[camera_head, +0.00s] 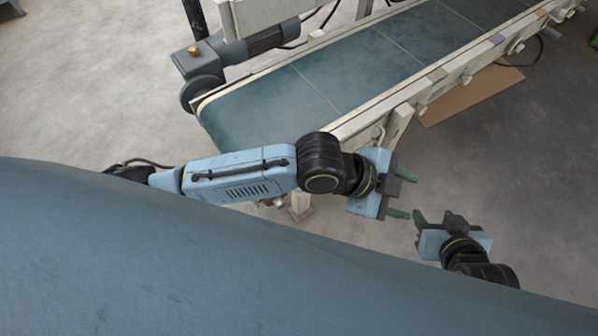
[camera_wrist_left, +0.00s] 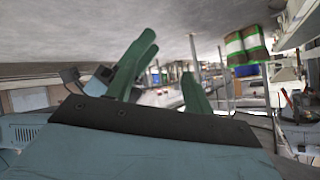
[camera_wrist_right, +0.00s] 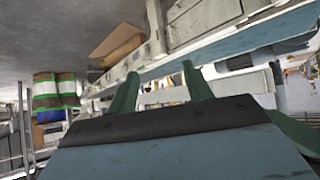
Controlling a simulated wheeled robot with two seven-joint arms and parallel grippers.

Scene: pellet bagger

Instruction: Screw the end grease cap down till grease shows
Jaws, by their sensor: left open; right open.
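I cannot single out the end grease cap for sure. Several small round fittings (camera_head: 466,79) stick out along the near side rail of the conveyor (camera_head: 330,85). A small brass-coloured knob (camera_head: 193,49) sits on the grey gear motor at the belt's left end. No grease can be made out. My left gripper (camera_head: 402,194) is open and empty, in front of the conveyor's near side; its green fingers show in the left wrist view (camera_wrist_left: 165,75). My right gripper (camera_head: 432,220) is open and empty, low and right of the left one, its fingers also in the right wrist view (camera_wrist_right: 160,85).
A flat brown cardboard sheet (camera_head: 472,96) lies on the floor beside the conveyor. A conveyor leg (camera_head: 302,205) stands just left of my left gripper. A green-strapped stack (camera_wrist_right: 55,92) shows in the right wrist view. The floor at right is mostly clear.

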